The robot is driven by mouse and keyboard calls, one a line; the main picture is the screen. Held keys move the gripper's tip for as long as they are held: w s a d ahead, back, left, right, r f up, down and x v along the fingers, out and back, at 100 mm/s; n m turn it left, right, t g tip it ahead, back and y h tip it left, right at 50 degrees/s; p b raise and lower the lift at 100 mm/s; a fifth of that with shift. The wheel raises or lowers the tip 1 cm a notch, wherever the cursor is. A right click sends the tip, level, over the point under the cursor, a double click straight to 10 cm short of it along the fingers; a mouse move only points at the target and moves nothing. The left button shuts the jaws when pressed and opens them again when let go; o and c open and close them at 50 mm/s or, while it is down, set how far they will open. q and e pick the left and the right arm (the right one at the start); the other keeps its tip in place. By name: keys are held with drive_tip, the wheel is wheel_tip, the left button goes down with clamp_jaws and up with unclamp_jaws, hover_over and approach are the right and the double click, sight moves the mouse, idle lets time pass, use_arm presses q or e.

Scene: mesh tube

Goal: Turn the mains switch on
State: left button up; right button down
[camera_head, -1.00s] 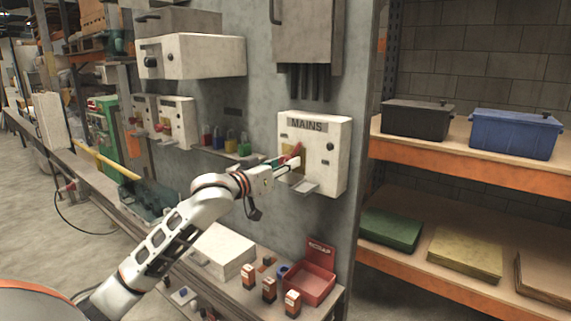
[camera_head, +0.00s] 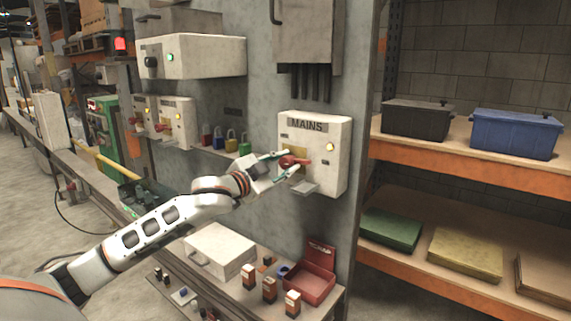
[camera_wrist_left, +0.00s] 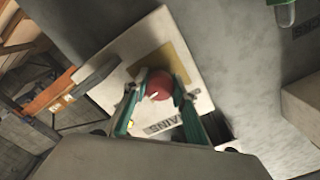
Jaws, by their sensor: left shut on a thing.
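The cream MAINS box (camera_head: 337,178) is fixed to the grey wall panel, with a red switch handle (camera_head: 293,161) on its yellow plate. The handle lies about level in the head view. A lamp (camera_head: 330,147) on the box front glows yellow. My left gripper (camera_head: 283,164) is at the handle, its green-padded fingers shut on it. In the left wrist view the red handle (camera_wrist_left: 158,85) shows as a round red end between the two fingers (camera_wrist_left: 155,98). My right gripper is out of view.
A small open hasp plate (camera_head: 303,188) juts out below the switch. The bench below holds a white case (camera_head: 220,252) and a red box (camera_head: 312,285). Lamps glow on other boxes, and a red beacon (camera_head: 120,44) is lit.

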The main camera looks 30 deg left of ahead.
use_arm(q)
drive_tip(key=shift+m, duration=0.7)
drive_tip(key=o, duration=1.1)
drive_tip(key=shift+s+a, duration=0.15)
drive_tip(key=shift+s, duration=1.85)
drive_tip(key=shift+s+a, duration=0.15)
drive_tip(key=shift+s, duration=1.8)
drive_tip(key=shift+s+a, duration=0.15)
drive_tip(key=shift+s, duration=1.85)
